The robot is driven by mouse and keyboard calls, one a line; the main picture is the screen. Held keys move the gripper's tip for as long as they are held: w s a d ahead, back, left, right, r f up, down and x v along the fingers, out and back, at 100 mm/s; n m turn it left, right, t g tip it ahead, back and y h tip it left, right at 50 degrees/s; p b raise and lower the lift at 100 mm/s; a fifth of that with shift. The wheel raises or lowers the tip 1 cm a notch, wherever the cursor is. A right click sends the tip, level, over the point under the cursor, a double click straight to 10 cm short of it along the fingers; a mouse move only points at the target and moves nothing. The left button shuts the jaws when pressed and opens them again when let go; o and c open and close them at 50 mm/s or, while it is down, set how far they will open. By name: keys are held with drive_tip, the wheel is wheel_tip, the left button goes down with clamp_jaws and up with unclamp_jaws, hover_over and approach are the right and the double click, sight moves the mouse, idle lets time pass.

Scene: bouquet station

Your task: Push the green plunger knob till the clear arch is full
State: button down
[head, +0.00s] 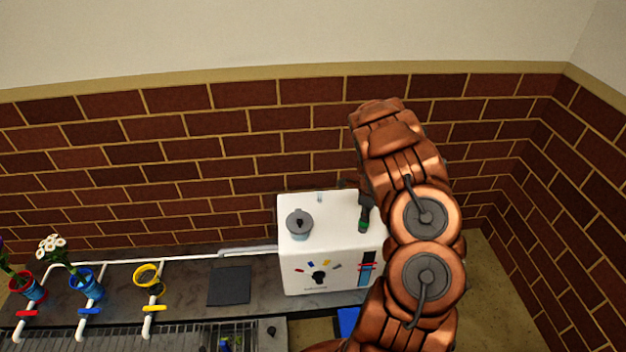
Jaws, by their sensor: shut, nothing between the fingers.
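The white machine (325,240) stands on the dark counter against the brick wall. The green plunger knob (363,225) is at the right side of its top. My gripper (366,206) shows only as a dark tip at the knob, shut with nothing between its fingers; my copper arm hides most of it. The tip appears close above the knob, but I cannot tell whether they touch. A small clear, bluish piece (319,197) stands at the back of the machine's top. I cannot tell whether it is the clear arch, or its fill level.
A grey-lidded pot (299,223) sits on the machine's top left. Its front has a black dial (319,277) and a dark strip with red and blue (367,268). Red (34,289), blue (83,283) and yellow (147,275) holders stand left. A dark mat (230,286) lies between.

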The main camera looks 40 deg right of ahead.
drive_tip(key=shift+f, duration=0.35)
drive_tip(key=shift+r, duration=2.25)
drive_tip(key=shift+f, duration=0.25)
